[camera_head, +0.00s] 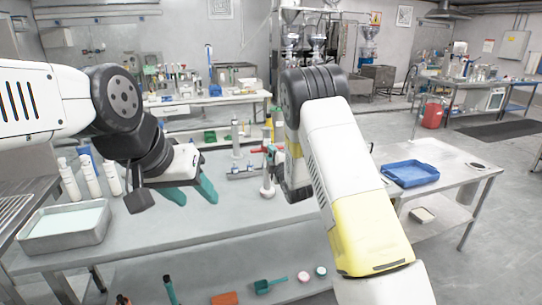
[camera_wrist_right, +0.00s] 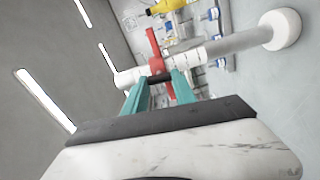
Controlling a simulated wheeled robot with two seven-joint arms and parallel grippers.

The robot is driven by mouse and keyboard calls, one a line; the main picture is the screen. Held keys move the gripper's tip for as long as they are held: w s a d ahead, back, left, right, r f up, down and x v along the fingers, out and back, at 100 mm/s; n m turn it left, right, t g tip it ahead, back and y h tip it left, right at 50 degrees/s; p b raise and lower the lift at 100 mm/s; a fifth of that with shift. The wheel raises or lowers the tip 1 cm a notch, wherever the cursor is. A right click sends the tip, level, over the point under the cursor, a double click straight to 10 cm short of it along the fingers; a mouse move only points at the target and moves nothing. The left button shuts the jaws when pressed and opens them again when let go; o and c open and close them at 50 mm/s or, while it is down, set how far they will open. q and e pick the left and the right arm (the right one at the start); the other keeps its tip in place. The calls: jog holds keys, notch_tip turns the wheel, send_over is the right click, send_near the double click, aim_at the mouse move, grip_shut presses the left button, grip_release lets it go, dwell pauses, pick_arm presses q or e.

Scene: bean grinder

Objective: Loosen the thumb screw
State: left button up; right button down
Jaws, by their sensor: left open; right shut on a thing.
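In the right wrist view, the teal fingers of my right gripper (camera_wrist_right: 158,88) are shut on a small dark piece (camera_wrist_right: 159,78), which appears to be the thumb screw. It sits beside a red part (camera_wrist_right: 153,50) on a pale stand with a long rod (camera_wrist_right: 238,42) and a round white end (camera_wrist_right: 281,28). My left gripper (camera_head: 193,192) is open and empty above the table, left of the stand.
The grey table (camera_head: 225,222) has free room at its front. A metal tray (camera_head: 65,228) and white bottles (camera_head: 90,175) stand at left. A blue tray (camera_head: 409,173) lies on the right table.

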jog(key=shift+n, duration=0.6)
jog(key=c, duration=1)
grip_release()
jog(key=v, duration=0.7)
jog(key=shift+s, duration=0.35)
jog(key=shift+d, duration=0.1)
